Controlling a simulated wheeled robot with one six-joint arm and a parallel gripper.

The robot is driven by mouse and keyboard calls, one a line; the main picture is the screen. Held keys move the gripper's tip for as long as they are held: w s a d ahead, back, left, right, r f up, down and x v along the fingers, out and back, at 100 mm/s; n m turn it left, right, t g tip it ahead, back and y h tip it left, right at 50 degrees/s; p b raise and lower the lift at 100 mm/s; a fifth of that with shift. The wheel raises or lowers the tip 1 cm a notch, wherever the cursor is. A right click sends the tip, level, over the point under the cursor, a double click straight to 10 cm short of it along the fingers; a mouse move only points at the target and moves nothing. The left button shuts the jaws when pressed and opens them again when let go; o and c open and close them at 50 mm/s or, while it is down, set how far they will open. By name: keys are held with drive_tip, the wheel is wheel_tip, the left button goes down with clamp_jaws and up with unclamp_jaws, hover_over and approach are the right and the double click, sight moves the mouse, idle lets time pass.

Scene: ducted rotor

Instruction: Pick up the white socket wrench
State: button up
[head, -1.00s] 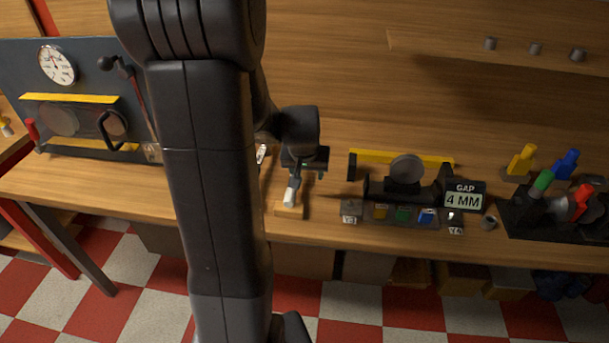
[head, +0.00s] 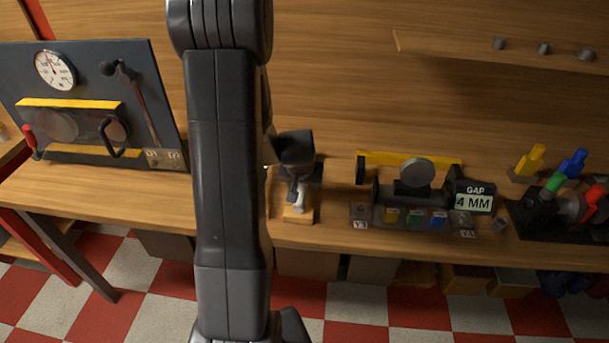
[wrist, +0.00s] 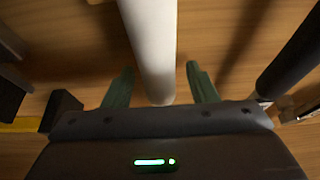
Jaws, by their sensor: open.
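The white socket wrench (head: 299,196) shows in the head view as a short pale piece above a small wooden block (head: 297,215) on the bench. In the wrist view its thick white handle (wrist: 153,40) runs down from the top edge between my fingers. My gripper (wrist: 159,70) is open, with one green finger on each side of the handle and a visible gap on both sides. In the head view my gripper (head: 296,160) is at the wrench and hides part of it. The wrench's far end is out of view in the wrist picture.
To the right stand the rotor fixture with a yellow bar (head: 410,158), a row of coloured blocks (head: 415,216) and the "GAP 4 MM" display (head: 473,198). A dark gauge panel (head: 90,95) stands at left. A dark rod (wrist: 290,60) lies right of my gripper.

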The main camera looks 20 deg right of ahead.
drive_tip(key=shift+c, duration=0.4)
clamp_jaws()
drive_tip(key=shift+r, duration=0.1)
